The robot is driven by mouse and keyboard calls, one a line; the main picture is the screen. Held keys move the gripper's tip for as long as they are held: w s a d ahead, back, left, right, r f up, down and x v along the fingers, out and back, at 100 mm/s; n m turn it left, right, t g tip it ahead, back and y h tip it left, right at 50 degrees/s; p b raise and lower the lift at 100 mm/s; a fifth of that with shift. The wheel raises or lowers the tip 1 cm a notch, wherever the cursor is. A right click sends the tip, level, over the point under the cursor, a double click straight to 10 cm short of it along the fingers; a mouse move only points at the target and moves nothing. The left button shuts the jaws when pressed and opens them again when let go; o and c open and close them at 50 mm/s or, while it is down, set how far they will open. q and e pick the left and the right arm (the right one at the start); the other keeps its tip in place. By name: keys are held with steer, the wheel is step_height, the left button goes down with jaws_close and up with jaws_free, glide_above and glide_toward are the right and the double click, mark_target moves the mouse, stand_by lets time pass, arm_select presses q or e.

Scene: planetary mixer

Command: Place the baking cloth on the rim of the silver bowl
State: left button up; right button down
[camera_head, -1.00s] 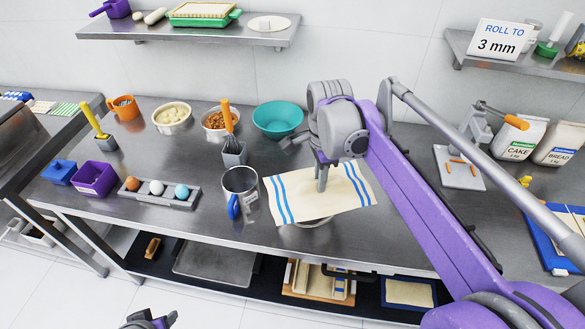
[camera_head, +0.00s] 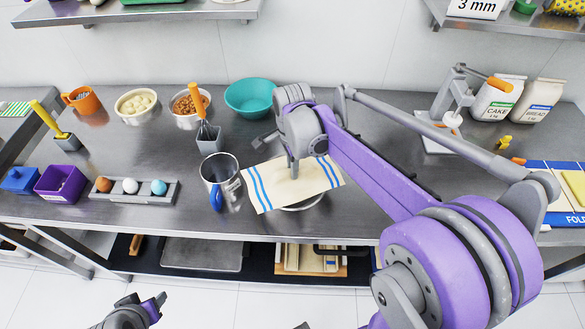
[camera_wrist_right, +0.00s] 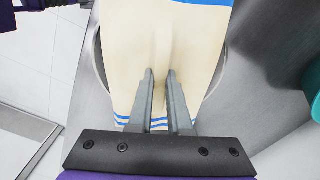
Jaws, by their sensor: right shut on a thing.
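The baking cloth (camera_head: 328,172) is cream with blue stripes near its two ends. In the head view it lies spread over the silver bowl (camera_head: 306,205), whose rim shows only at the cloth's front edge. My right gripper (camera_head: 293,168) points down at the cloth's middle. In the right wrist view its two fingers (camera_wrist_right: 160,76) are shut on a raised fold of the cloth (camera_wrist_right: 190,45), and curved bowl rim shows on both sides. Whether the cloth rests on the rim all round is hidden. My left gripper (camera_head: 152,308) is low at the left, away from the counter; its jaws are unclear.
A steel jug with a blue handle (camera_head: 220,182) stands just left of the cloth. Counter right of my arm has some free room.

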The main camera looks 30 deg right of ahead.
steer(key=shift+f, duration=0.2)
steer(key=shift+f, duration=0.2)
steer(key=c, duration=0.8)
jaws_free()
steer(key=shift+c, duration=0.2)
